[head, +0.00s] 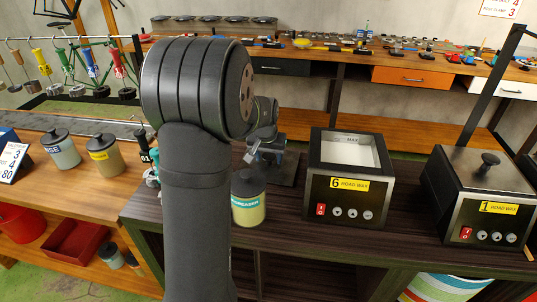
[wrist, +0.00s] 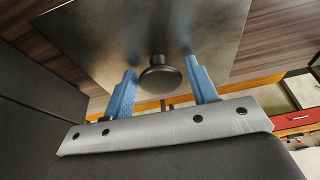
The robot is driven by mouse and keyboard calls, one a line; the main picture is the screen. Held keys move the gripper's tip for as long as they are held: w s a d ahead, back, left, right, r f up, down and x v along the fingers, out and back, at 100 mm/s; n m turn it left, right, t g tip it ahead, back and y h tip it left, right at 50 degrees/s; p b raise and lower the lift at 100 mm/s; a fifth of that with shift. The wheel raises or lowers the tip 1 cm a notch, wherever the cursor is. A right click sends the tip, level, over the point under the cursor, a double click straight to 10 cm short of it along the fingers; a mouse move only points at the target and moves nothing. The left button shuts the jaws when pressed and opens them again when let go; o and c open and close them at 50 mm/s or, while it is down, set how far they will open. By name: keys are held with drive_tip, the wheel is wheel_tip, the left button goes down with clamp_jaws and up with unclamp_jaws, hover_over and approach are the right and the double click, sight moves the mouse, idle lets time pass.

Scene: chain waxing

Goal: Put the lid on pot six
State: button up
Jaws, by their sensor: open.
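Pot six (head: 345,190) is a black box with a yellow "6 ROAD WAX" label, and its top is open on pale wax (head: 346,150). A flat dark square lid (head: 288,171) lies on the dark counter left of it. In the wrist view the lid (wrist: 105,42) shows a round black knob (wrist: 160,76). My gripper (wrist: 161,72) is open, with one blue finger on each side of the knob and gaps showing. In the head view my gripper (head: 267,155) is low over the lid, partly hidden by my arm.
Pot one (head: 480,208), right of pot six, has its lid and knob on. A jar with a teal label (head: 248,198) stands in front of the lid. My arm hides part of the counter. A rear bench (head: 395,77) holds many small items.

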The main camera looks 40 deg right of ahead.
sight(269, 154)
drive_tip(key=shift+c, duration=0.2)
drive_tip(key=c, duration=0.8)
drive_tip(key=shift+r, duration=2.05)
